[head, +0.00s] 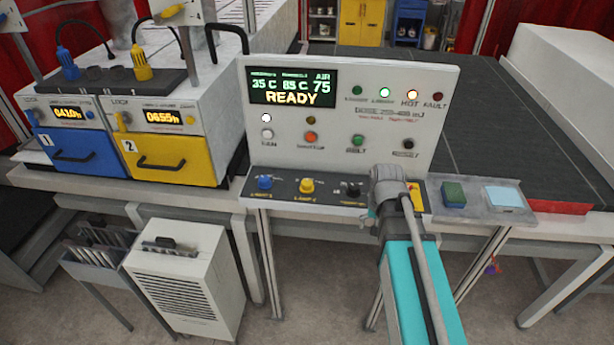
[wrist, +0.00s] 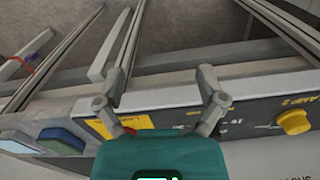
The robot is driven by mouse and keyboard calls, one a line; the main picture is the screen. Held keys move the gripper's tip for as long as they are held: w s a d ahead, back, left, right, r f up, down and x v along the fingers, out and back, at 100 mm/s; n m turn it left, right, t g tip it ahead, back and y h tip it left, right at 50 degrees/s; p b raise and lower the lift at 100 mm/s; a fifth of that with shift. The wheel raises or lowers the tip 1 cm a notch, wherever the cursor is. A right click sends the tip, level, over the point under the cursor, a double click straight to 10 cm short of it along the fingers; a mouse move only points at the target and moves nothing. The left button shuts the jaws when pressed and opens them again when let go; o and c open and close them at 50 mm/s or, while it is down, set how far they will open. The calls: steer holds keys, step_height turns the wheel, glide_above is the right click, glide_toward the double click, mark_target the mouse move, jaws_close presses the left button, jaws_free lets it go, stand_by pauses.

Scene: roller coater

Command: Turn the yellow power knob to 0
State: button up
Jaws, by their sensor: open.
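The yellow power knob (head: 306,186) is the middle knob on the dark lower strip of the control console, between a blue knob (head: 264,183) and a black knob (head: 350,189). I cannot read its pointer setting. In the wrist view a yellow knob (wrist: 294,120), beside a label reading "LAMP 2", is at the right edge, and the console appears turned around. My gripper (wrist: 160,72) is open and empty, its fingers spread over the console's front edge. It is apart from the yellow knob, which lies right of the fingers there.
The console's upright panel (head: 345,105) with a READY display rises behind the knobs. Green (head: 454,194) and light blue (head: 504,196) pads lie right of my arm. Blue (head: 68,153) and yellow (head: 168,158) drawer units stand left.

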steer(key=w+a+r+m+p, duration=0.4)
steer(key=w+a+r+p, duration=0.3)
steer(key=w+a+r, duration=0.35)
step_height(320, 180, up, 3)
steer(key=m+p, duration=0.4)
steer(key=p, duration=0.1)
glide_above(307, 182)
steer(key=shift+f, duration=0.1)
steer(key=shift+f, duration=0.1)
step_height(307, 182, down, 14)
steer(key=b, duration=1.3)
steer(key=shift+r+b, duration=0.2)
steer(key=shift+b, duration=0.2)
steer(key=c, duration=1.2)
steer(key=shift+o, duration=0.2)
steer(key=shift+n, duration=0.3)
